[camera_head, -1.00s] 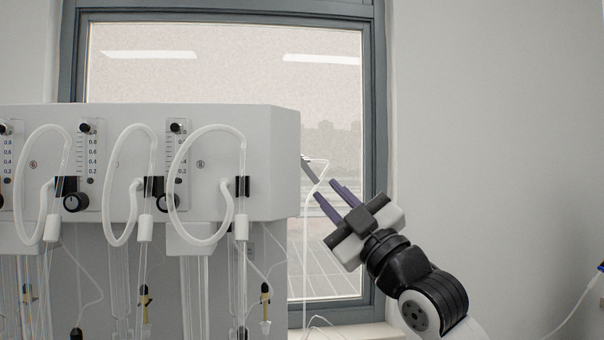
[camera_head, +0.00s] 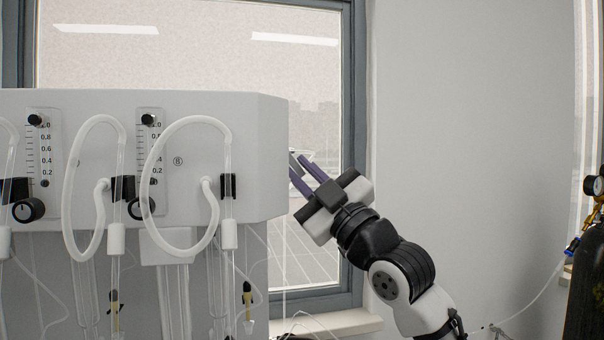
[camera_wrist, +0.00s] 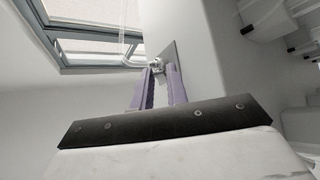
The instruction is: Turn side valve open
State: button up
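The side valve (camera_wrist: 157,67) is a small metallic fitting with a flat grey plate (camera_wrist: 170,54) beside it, on the side of the white distiller housing. In the head view, the grey plate (camera_head: 294,161) shows only as a sliver at the housing's right side. My gripper (camera_head: 304,167) reaches up and left to the housing's right side. Its two purple fingers (camera_wrist: 159,72) are apart, with a gap between them. The fitting sits at the fingertips, roughly between them. Whether a finger touches it I cannot tell.
The white distiller housing (camera_head: 265,150) fills the left, with looped tubes (camera_head: 70,190) and glassware below. A window (camera_head: 320,110) is behind. A dark gas cylinder (camera_head: 588,285) with a gauge stands at the far right. The wall between is clear.

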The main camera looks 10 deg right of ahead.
grip_shut()
jog(key=shift+d+n+g+y+b, duration=0.1)
jog(key=shift+n+g+y+b, duration=0.35)
jog(key=shift+n+b, duration=0.2)
jog(key=shift+r+n+g+b, duration=0.1)
jog(key=shift+n+g+b, duration=0.15)
jog(key=shift+b, duration=0.05)
jog(key=r+n+g+p, duration=0.1)
jog(key=n, duration=0.1)
jog(key=d+n+g+p, duration=0.1)
jog(key=n+g, duration=0.1)
jog(key=r+n+g+p, duration=0.1)
jog(key=n+g, duration=0.1)
jog(key=shift+d+r+n+y+p, duration=0.15)
jog(key=shift+r+n+y+p, duration=0.1)
jog(key=shift+r+n+p, duration=0.1)
jog(key=n+g+p, duration=0.1)
jog(key=n+g+h+p, duration=0.1)
jog(key=p, duration=0.1)
jog(key=shift+d+r+n, duration=0.1)
jog(key=shift+r+n, duration=0.15)
jog(key=shift+r, duration=0.15)
